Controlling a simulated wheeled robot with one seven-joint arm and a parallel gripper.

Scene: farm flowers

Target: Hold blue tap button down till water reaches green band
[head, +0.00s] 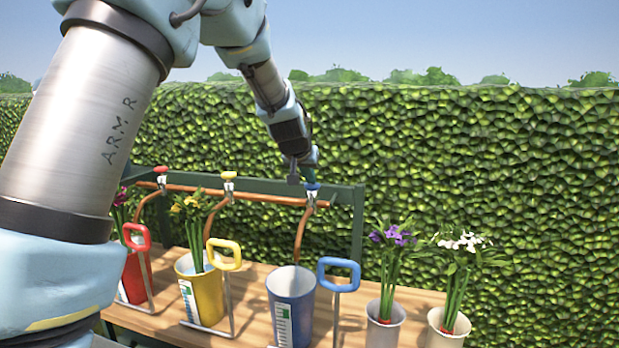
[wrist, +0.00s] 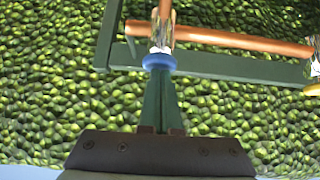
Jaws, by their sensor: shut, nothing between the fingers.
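The blue tap button (head: 312,186) sits on top of the right-hand tap on the rail. My gripper (head: 308,168) is shut and empty, pointing down with its tips at the button. In the wrist view, the shut green fingers (wrist: 161,85) meet the blue button (wrist: 158,63); I cannot tell how far it is pressed. The blue bucket (head: 302,311) stands on the bench below, with a white gauge strip (head: 283,325) that has green on it. The water level inside is not clear, and no stream is plainly visible.
A yellow bucket (head: 211,296) and a red bucket (head: 132,278) with flowers stand to the left under yellow (head: 229,175) and red (head: 160,169) taps. Two pale flower pots (head: 385,325) stand at right. A hedge (head: 480,150) is behind.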

